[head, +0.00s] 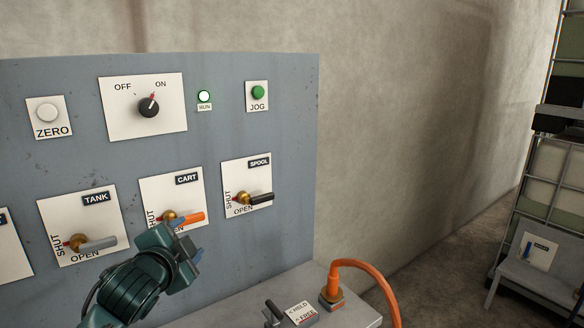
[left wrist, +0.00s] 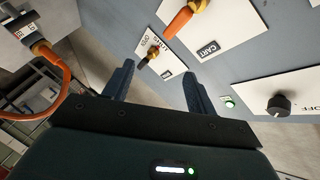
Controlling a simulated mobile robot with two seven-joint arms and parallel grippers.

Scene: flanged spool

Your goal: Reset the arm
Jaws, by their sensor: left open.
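My left gripper (head: 186,243) is open and empty in front of the grey-blue panel (head: 285,110), just below the CART valve's orange lever (head: 190,219). Whether it touches the lever cannot be told from the head view. In the left wrist view its two fingers (left wrist: 157,70) are spread, with nothing between them. Beyond their tips are the SPOOL valve's black lever (left wrist: 147,60) and the orange CART lever (left wrist: 180,20), both apart from the fingers there. My right gripper is in neither view.
The TANK valve (head: 95,244) has a grey lever. Above are the OFF/ON knob (head: 148,107), turned towards ON, a lit RUN lamp (head: 204,96), green JOG button (head: 258,92) and white ZERO button (head: 47,113). An orange hose (head: 365,266) rises from the ledge at right.

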